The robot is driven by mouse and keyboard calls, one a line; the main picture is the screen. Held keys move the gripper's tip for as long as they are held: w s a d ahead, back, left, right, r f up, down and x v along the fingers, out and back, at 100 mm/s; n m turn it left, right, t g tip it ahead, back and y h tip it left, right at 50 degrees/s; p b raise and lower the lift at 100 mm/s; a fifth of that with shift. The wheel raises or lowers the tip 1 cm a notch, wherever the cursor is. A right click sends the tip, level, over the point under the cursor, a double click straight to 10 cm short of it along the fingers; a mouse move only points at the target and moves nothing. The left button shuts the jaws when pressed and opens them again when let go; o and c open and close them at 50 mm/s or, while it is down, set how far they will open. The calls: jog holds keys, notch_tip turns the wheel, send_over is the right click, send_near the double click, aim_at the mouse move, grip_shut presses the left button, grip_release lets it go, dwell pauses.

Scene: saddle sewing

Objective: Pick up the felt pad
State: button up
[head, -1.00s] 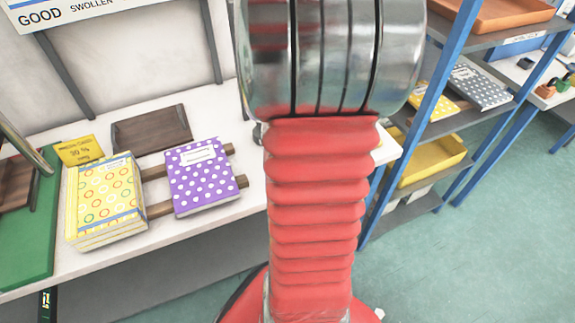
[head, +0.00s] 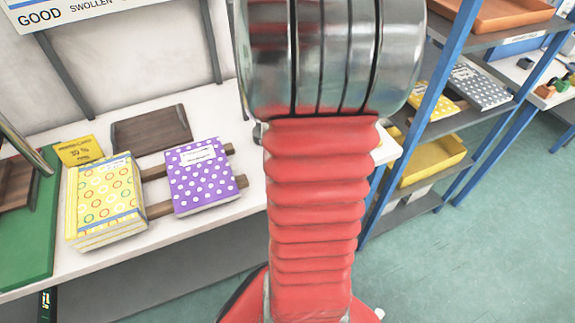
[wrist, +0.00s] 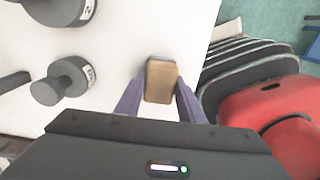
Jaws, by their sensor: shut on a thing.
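In the wrist view a small tan-brown block, which I take to be the felt pad (wrist: 161,82), is between the two purple fingers of my gripper (wrist: 160,103). The fingers are shut on its sides. It is over or on a white surface (wrist: 125,45); I cannot tell whether it touches that surface. Neither the gripper nor the pad shows in the head view, where my arm covers the middle.
Dark dumbbell-like weights (wrist: 62,82) lie left of the pad. In the head view, yellow-patterned books (head: 105,195) and a purple dotted book (head: 200,175) are on the white bench (head: 120,265). A blue-framed shelf (head: 410,125) stands right, with open floor (head: 490,250) beyond.

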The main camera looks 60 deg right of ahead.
notch_tip(320, 180, up, 10)
dwell(0.8)
dwell(0.3)
jog(key=o, duration=0.5)
jog(key=c, duration=0.3)
jog(key=shift+s, duration=0.1)
jog(key=shift+c, duration=0.2)
